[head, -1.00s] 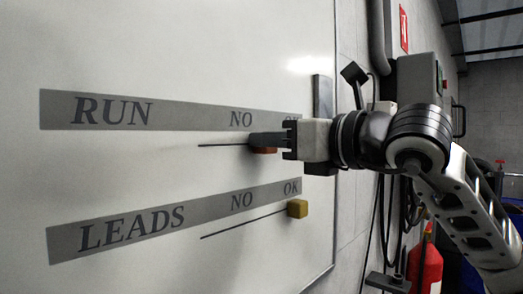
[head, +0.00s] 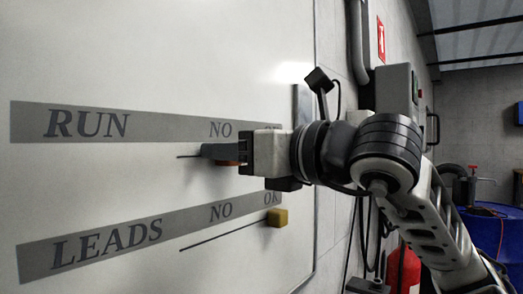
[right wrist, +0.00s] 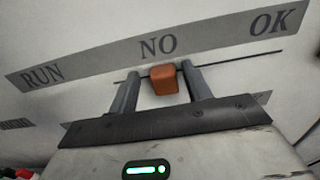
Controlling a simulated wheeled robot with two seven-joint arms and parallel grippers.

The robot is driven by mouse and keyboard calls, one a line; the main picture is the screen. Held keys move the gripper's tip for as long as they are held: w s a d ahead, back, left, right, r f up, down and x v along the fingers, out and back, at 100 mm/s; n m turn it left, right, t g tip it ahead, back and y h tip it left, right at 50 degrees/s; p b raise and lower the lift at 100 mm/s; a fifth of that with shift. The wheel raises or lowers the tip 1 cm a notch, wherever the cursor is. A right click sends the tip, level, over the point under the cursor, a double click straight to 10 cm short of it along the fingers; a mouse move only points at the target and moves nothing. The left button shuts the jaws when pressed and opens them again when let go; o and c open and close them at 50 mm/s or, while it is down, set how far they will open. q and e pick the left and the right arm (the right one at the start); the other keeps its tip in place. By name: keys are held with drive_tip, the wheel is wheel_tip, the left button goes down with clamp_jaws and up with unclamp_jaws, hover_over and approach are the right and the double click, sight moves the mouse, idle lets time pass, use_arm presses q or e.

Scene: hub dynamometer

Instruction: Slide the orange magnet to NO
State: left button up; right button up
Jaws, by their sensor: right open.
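The orange magnet (head: 228,163) sits on the upper slide line of the RUN row, just under and slightly right of the word NO (head: 221,129). In the right wrist view the magnet (right wrist: 163,81) stands between the two fingers, with a gap on the left and the right finger close beside it; I cannot tell if that finger touches it. My right gripper (right wrist: 159,74) is open around it. In the head view my right gripper (head: 207,151) hides part of the magnet and the line. My left gripper is not in view.
A yellow magnet (head: 277,217) sits at the OK end of the LEADS line (head: 230,233) below. The whiteboard (head: 120,60) is otherwise clear around the strips. The word OK (right wrist: 270,22) of the RUN row shows at right in the wrist view.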

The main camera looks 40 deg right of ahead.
use_arm(q)
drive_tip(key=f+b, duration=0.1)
drive_tip(key=b, duration=0.2)
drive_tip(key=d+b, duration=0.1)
drive_tip(key=b, duration=0.1)
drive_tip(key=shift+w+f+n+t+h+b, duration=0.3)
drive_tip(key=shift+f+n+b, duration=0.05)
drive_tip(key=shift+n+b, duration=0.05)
use_arm(e)
drive_tip(key=s+d, duration=0.2)
drive_tip(key=s, duration=1.3)
drive_tip(key=shift+s+d, duration=0.2)
drive_tip(key=shift+s, duration=0.2)
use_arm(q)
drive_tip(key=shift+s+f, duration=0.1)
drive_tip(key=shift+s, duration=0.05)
